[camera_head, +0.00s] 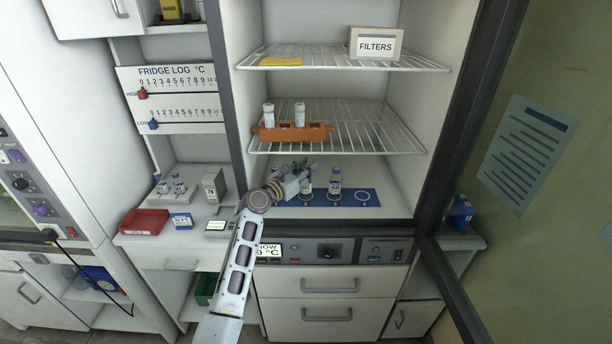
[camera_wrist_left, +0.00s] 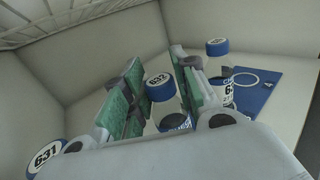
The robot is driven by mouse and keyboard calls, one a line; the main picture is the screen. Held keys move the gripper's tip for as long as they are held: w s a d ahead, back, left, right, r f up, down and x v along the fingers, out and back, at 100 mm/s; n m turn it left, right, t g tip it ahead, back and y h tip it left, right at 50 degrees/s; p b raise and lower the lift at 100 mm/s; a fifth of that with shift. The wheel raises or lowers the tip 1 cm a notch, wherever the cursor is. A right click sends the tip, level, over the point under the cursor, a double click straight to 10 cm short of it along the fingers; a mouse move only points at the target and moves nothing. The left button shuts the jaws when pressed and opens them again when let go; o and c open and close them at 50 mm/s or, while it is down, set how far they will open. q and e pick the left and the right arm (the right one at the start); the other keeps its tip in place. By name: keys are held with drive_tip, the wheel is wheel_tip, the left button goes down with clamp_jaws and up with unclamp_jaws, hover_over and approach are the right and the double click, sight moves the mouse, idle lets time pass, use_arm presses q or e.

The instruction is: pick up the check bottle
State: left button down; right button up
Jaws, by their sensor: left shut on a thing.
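My left gripper (camera_head: 304,172) reaches into the bottom of the open cabinet. In the left wrist view its green-padded fingers (camera_wrist_left: 158,90) are closed around a blue-capped bottle marked 632 (camera_wrist_left: 160,87). This bottle shows partly below the fingers in the head view (camera_head: 306,188); I cannot tell if it is lifted. A second blue-capped bottle (camera_head: 335,184) stands to its right on the blue mat (camera_head: 350,201) and shows in the wrist view (camera_wrist_left: 218,47). A cap marked 631 (camera_wrist_left: 45,156) is at the wrist view's lower left. Which is the check bottle is unclear. My right gripper is out of view.
A wire shelf (camera_head: 380,140) above carries an orange rack (camera_head: 291,133) with two white-capped bottles. The top shelf holds a FILTERS box (camera_head: 375,44). The cabinet's left wall is close to my arm. A red tray (camera_head: 145,222) lies on the left counter.

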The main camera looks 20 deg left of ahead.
use_arm(q)
drive_tip(key=shift+r, duration=1.8)
drive_tip(key=shift+s+a+f, duration=0.1)
drive_tip(key=shift+s+a, duration=0.15)
drive_tip(key=shift+s, duration=0.25)
drive_tip(key=b+v, duration=0.1)
drive_tip(key=v, duration=1.6)
